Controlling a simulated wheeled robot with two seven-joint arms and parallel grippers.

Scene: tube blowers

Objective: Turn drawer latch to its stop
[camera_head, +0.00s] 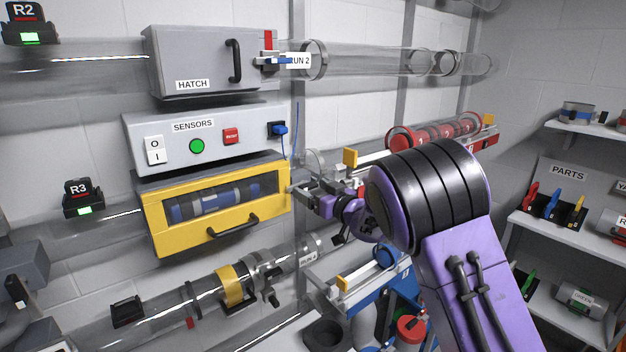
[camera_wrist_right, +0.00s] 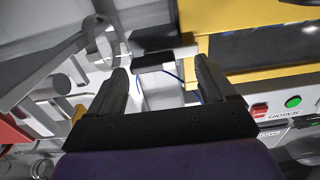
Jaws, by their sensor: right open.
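The yellow drawer (camera_head: 160,230) has a clear window with dark cylinders behind it and a black handle low on its front. Its yellow frame also shows at the upper right of the right wrist view (camera_wrist_right: 275,82). A small grey latch (camera_head: 302,188) sits at the drawer's right edge, partly hidden by my right gripper (camera_head: 318,193). In the right wrist view, a dark bar with a pale end, apparently the latch (camera_wrist_right: 158,59), lies across the gap just beyond the fingertips of my open right gripper (camera_wrist_right: 161,68). I cannot tell whether they touch. My left gripper is not visible.
The SENSORS box (camera_head: 215,138) sits just above the drawer, with a blue plug (camera_head: 279,129) and cable near the gripper. A clear tube with a yellow clamp (camera_head: 231,284) runs below. Red canisters (camera_head: 435,135) and a parts shelf (camera_head: 555,230) stand at right.

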